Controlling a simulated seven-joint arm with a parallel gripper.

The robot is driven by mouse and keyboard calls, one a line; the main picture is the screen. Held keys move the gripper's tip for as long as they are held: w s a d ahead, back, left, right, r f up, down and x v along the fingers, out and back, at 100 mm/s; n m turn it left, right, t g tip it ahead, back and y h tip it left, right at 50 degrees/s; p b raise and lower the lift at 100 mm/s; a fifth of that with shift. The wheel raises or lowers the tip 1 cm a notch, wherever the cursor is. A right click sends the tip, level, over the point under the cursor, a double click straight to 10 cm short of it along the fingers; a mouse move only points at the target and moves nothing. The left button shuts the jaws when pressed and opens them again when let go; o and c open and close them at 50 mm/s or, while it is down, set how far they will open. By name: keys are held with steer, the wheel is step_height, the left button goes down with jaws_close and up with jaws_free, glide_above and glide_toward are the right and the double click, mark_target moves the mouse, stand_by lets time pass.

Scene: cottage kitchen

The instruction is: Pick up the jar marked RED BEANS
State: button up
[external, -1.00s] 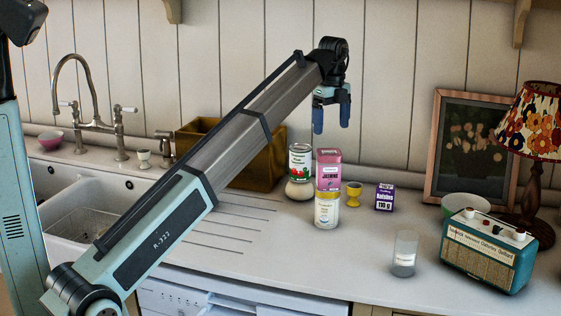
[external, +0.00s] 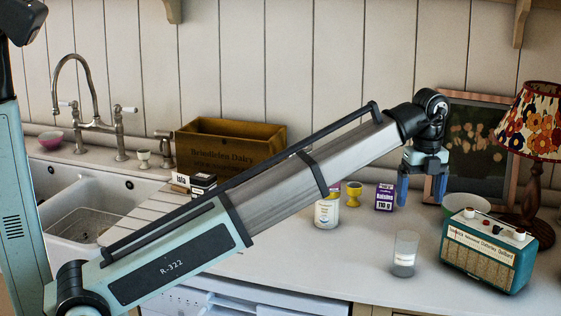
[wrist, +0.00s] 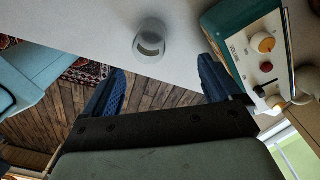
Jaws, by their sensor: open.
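A clear glass jar (external: 404,258) with pale contents and a small label stands upright near the counter's front edge. A glass jar with a label also shows at the top of the wrist view (wrist: 150,42). A pale jar (external: 326,214) with a label stands farther left, its top hidden behind my arm. I cannot read either label, so I cannot tell which is marked RED BEANS. My gripper (external: 422,194) is open and empty in the air, above and right of the glass jar. Its blue fingers (wrist: 160,85) show apart in the wrist view, below the jar.
A teal radio (external: 490,250) stands right of the glass jar, with a green bowl (external: 465,205) and a lamp (external: 535,130) behind. A yellow egg cup (external: 354,194) and purple raisins box (external: 385,197) stand behind it. Bare counter surrounds the jar.

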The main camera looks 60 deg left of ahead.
mark_target(409, 231)
steer(key=f+n, duration=0.1)
steer(key=f, duration=0.2)
steer(key=s+f+n, duration=0.1)
steer(key=f, duration=0.2)
steer(key=s+f+n, duration=0.1)
steer(key=f, duration=0.2)
steer(key=shift+a+f+n, duration=0.1)
steer(key=shift+f+n, duration=0.2)
steer(key=shift+f, duration=0.1)
steer(key=shift+s+f, duration=0.2)
steer(key=shift+f, duration=2.4)
steer(key=shift+c, duration=0.3)
steer(key=c, duration=1.1)
steer(key=shift+r, duration=0.15)
steer(key=shift+c, duration=0.2)
